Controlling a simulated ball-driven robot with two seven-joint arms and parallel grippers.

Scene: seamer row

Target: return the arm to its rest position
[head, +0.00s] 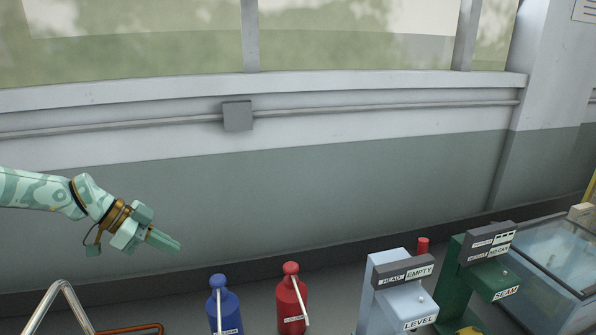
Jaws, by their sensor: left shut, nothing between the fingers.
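My left arm, pale green with darker patches, comes in from the left edge in the head view. Its gripper (172,244) is shut with nothing between the fingers. It points right and slightly down, in front of the grey-green wall and apart from everything near it. My right arm and gripper do not show.
Below and right of the gripper stand a blue bottle (226,308) and a red bottle (290,304). Farther right are a light grey machine (385,296) marked EMPTY and LEVEL, a green machine (452,285) marked SEAM, and a glass-sided tank (545,258). A bent metal tube (66,290) rises at lower left.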

